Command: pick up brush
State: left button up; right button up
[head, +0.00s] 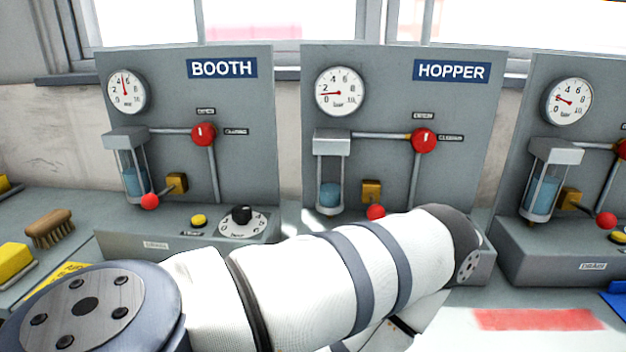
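The brush (50,228) has a brown wooden back and pale bristles. It lies on the grey bench at the far left, just left of the BOOTH panel's base. One of my arms, in white sleeving with dark bands, crosses the lower middle of the head view in front of the panels. Neither gripper's fingers can be made out, so I cannot see where they are relative to the brush. Nothing is seen touching the brush.
The BOOTH panel (257,105) and HOPPER panel (470,120) stand along the wall with gauges and red knobs. A third panel (515,150) is at the right. A yellow block (14,262) lies in front of the brush. A blue item (614,299) lies at the far right.

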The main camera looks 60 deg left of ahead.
aim_at(46, 231)
jog(key=u, duration=3.45)
jog(key=z, duration=2.45)
jog(key=u, duration=2.45)
jog(key=j+z, duration=0.45)
jog(key=k+j+z, duration=0.1)
jog(key=j+z, duration=0.4)
jog(key=j, duration=0.15)
jog(key=k+j+z, duration=0.15)
jog(key=j+z, duration=0.3)
jog(key=j, duration=0.1)
